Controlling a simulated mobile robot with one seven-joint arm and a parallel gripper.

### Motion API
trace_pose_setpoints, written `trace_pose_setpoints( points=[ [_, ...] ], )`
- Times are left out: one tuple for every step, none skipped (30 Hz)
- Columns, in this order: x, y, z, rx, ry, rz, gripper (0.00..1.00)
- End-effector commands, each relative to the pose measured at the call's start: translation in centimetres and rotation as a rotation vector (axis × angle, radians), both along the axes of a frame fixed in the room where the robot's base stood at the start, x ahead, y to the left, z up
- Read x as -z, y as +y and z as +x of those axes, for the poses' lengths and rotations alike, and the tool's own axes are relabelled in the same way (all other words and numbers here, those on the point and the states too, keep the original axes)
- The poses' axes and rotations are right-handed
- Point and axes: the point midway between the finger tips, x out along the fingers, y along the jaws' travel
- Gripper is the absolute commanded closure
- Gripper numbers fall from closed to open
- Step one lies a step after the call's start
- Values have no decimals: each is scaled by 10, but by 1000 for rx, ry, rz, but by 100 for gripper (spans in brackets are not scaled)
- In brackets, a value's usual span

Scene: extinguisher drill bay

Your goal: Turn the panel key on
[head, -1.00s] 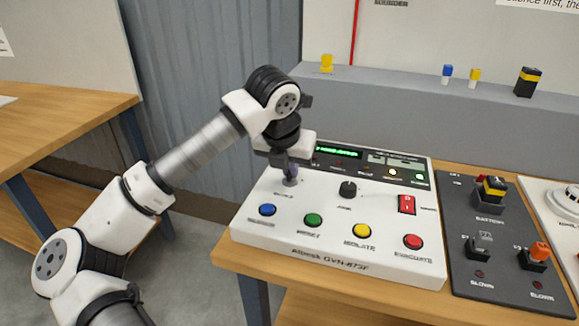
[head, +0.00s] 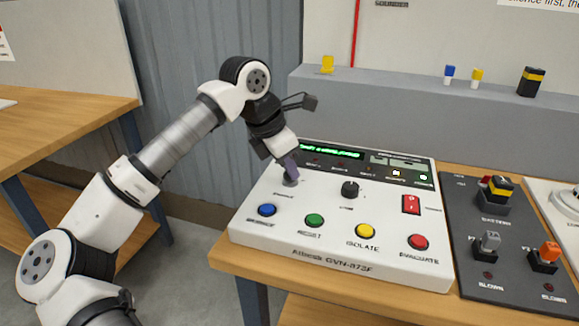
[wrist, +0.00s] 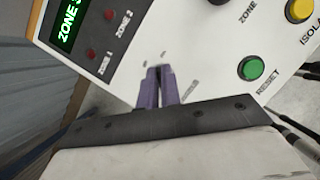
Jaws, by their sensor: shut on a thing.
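The white control panel (head: 330,247) lies on the wooden bench in the head view. The panel key's round grey base (head: 290,183) shows at the panel's upper left, above the blue button. My gripper (head: 291,174) reaches down to it with purple fingers, tilted, and is shut on the panel key. The key itself is hidden between the fingers. In the wrist view my gripper (wrist: 154,80) has its fingertips close together at the panel face (wrist: 190,50), with small marks just beyond them.
A black knob (head: 350,189) and a red rocker switch (head: 411,204) sit to the right of the key. Blue (head: 267,210), green (head: 315,220), yellow (head: 365,230) and red (head: 418,242) buttons line the front. A dark fuse board (head: 500,225) stands at right.

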Motion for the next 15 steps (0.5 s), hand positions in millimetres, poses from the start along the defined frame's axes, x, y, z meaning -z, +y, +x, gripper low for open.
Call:
trace_pose_setpoints(
  points=[
    [-1,0,1,32,-1,-1,100],
    [-1,0,1,55,-1,-2,100],
    [-1,0,1,83,-1,-2,100],
    [-1,0,1,102,0,-1,100],
    [-1,0,1,120,-1,-1,100],
    [-1,0,1,143,-1,-1,100],
    [-1,0,1,159,-1,-1,100],
    [-1,0,1,174,-1,0,100],
    [-1,0,1,192,-1,0,100],
    [-1,0,1,204,-1,-1,100],
    [-1,0,1,215,-1,-1,100],
    [-1,0,1,228,-2,0,100],
    [-1,0,1,235,-2,0,100],
    [-1,0,1,243,-2,0,100],
    [-1,0,1,251,-3,0,100]
  ],
)
